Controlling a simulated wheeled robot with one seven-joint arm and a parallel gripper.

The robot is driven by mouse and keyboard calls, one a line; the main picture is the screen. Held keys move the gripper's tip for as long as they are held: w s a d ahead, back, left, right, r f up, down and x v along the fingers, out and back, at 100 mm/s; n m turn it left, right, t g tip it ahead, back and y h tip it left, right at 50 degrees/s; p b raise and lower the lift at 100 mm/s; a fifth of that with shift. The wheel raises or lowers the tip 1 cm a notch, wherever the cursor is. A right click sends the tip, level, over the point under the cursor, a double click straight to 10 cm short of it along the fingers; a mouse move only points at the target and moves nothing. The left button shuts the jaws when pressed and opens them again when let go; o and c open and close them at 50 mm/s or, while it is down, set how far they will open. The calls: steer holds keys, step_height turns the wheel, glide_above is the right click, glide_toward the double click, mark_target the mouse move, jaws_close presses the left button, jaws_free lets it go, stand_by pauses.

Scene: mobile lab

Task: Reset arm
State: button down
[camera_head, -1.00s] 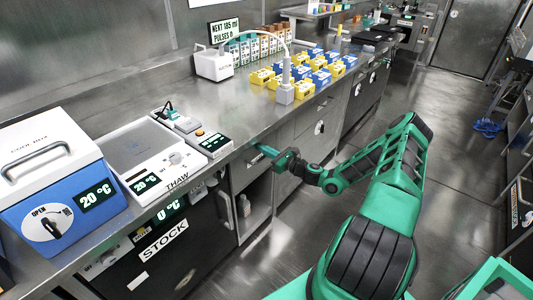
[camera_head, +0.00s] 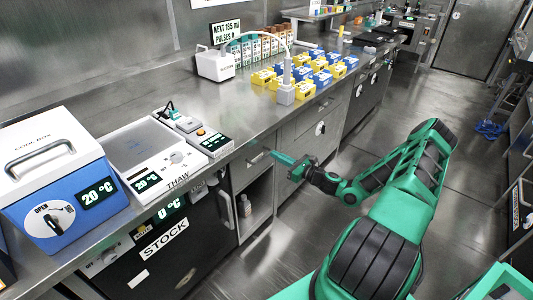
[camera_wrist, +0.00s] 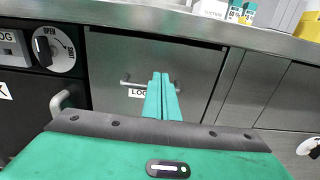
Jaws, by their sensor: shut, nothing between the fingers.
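My gripper (camera_head: 281,157) is at the end of my green arm, in front of the cabinet fronts below the bench edge in the head view. In the wrist view my gripper (camera_wrist: 162,76) has its two green fingers together with nothing between them. The fingers point at a grey drawer front (camera_wrist: 145,60) with a bar handle and a partly hidden label. I cannot tell from the pictures how far the fingertips are from that drawer front.
The steel bench (camera_head: 105,218) holds a blue and white cool box (camera_head: 55,160), a thaw plate unit (camera_head: 150,150) and several yellow and blue boxes (camera_head: 262,77). The black stock unit (camera_head: 185,250) sits under the bench.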

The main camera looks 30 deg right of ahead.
steer(key=v, duration=0.5)
steer(key=shift+s, duration=0.3)
steer(key=s+a+r+n+g+y, duration=0.2)
steer(key=s+a+r+n+g, duration=0.1)
steer(key=s+a+n+g, duration=0.85)
steer(key=s+d+r+n+g+h, duration=0.2)
steer(key=s+r+n+g+h, duration=0.3)
steer(key=s+r+n, duration=0.9)
steer(key=shift+s+d+r+h, duration=0.4)
steer(key=shift+s+r+h, duration=1.2)
steer(key=shift+s+r, duration=4.1)
